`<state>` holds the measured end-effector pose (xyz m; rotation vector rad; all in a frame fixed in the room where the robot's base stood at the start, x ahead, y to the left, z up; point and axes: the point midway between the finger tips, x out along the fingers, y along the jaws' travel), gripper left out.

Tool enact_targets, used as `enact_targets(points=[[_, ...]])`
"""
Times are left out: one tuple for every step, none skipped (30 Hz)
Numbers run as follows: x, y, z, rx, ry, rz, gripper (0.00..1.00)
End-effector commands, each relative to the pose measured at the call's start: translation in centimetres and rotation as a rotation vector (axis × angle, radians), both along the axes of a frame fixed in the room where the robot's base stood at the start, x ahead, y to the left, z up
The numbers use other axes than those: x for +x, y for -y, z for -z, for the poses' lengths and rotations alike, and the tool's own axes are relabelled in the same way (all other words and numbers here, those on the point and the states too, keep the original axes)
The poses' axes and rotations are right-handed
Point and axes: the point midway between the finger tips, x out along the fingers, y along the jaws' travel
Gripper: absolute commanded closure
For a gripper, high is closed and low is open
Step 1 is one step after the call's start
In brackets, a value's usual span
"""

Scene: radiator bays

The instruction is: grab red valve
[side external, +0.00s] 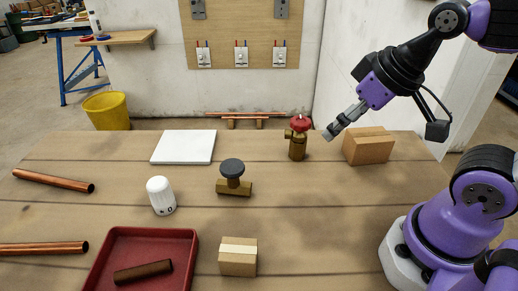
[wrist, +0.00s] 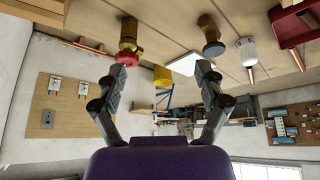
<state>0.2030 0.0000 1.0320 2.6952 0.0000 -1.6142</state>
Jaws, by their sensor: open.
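The red valve (side external: 298,138) stands upright near the back of the wooden table, with a brass body and a red handle on top. In the wrist view the red valve (wrist: 128,42) hangs upside down at the upper left, ahead of the left finger. My gripper (side external: 334,132) is in the air just right of the valve in the side view, pointing down and left. In the wrist view my gripper (wrist: 160,78) has its two fingers wide apart with nothing between them. I cannot tell whether it touches the valve.
A black-topped brass valve (side external: 233,180), a white thermostat head (side external: 160,194), a white panel (side external: 183,147), a small box (side external: 238,257), a red tray (side external: 185,240) and copper pipes (side external: 54,181) share the table.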

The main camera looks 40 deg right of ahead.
Motion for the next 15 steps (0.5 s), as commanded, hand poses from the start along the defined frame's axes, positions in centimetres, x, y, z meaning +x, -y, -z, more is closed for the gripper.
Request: enact_targets(points=[[0.0, 0.0, 0.0, 0.0, 0.0, 0.0, 0.18], [0.0, 0.0, 0.0, 0.0, 0.0, 0.0, 0.18], [0.0, 0.0, 0.0, 0.0, 0.0, 0.0, 0.18], [0.0, 0.0, 0.0, 0.0, 0.0, 0.0, 0.18], [0.0, 0.0, 0.0, -0.001, -0.001, -0.002, 0.18], [0.2, 0.1, 0.0, -0.004, -0.004, -0.008, 0.18], [0.4, 0.2, 0.0, -0.008, -0.01, -0.016, 0.18], [0.7, 0.3, 0.0, -0.014, -0.018, -0.029, 0.18], [1.3, 0.6, -0.1, -0.023, -0.031, -0.054, 0.18], [1.9, 0.8, 0.0, -0.031, -0.043, -0.08, 0.18], [2.5, 1.2, 0.1, -0.039, -0.056, -0.109, 0.18], [3.5, 1.8, 0.2, -0.049, -0.073, -0.153, 0.18], [4.2, 2.3, 0.4, -0.054, -0.084, -0.19, 0.18], [5.0, 2.9, 0.6, -0.059, -0.094, -0.228, 0.18], [5.9, 3.7, 0.9, -0.061, -0.105, -0.278, 0.18]])
